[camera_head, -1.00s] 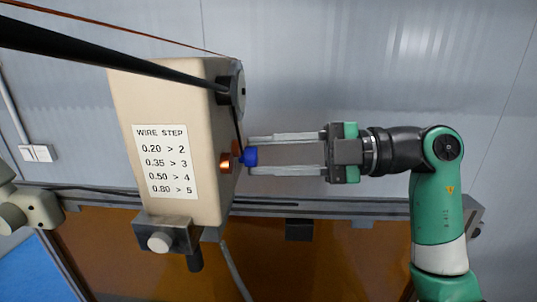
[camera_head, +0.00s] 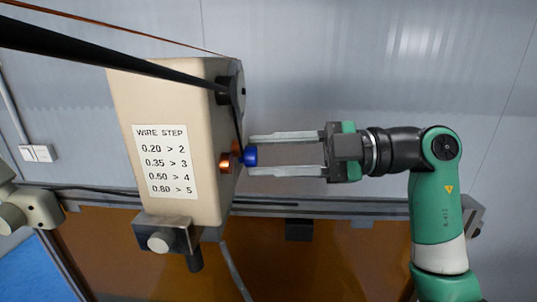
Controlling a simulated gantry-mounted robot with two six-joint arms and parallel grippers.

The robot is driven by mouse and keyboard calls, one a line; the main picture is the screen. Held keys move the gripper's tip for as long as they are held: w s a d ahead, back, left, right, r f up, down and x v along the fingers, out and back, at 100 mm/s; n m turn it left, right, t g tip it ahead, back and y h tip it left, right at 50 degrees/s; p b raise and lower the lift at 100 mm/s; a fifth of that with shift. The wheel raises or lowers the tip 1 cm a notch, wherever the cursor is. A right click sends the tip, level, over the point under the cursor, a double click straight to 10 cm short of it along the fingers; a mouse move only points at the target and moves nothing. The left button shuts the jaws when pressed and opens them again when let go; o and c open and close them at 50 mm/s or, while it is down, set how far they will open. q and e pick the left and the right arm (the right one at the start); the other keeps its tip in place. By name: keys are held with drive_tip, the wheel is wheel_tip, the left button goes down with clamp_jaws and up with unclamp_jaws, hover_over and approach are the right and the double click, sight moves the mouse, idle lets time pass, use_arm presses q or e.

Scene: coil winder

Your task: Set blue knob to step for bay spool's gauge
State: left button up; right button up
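The blue knob (camera_head: 250,156) sits on the right side of the beige winder housing (camera_head: 195,90). My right gripper (camera_head: 254,155) reaches in from the right, its two long fingers above and below the knob. The fingers are apart, with small gaps to the knob in this view, so the gripper looks open. A white card (camera_head: 165,162) on the housing reads WIRE STEP: 0.20 > 2, 0.35 > 3, 0.50 > 4, 0.80 > 5. No bay spool or its gauge can be made out. The knob's pointer and setting cannot be read. My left gripper is not in view.
A copper-coloured part (camera_head: 226,163) sticks out just left of the knob. A black round hub (camera_head: 230,91) with a dark arm stands above it. A metal clamp (camera_head: 167,238) is below the housing. A brown panel (camera_head: 340,260) lies below, a grey wall behind.

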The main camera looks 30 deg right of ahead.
drive_tip(key=o, duration=0.3)
drive_tip(key=shift+d, duration=0.1)
drive_tip(key=b+v, duration=0.2)
drive_tip(key=v, duration=0.9)
drive_tip(key=shift+s+d+b, duration=0.1)
drive_tip(key=shift+d+b, duration=0.1)
drive_tip(key=shift+b, duration=0.2)
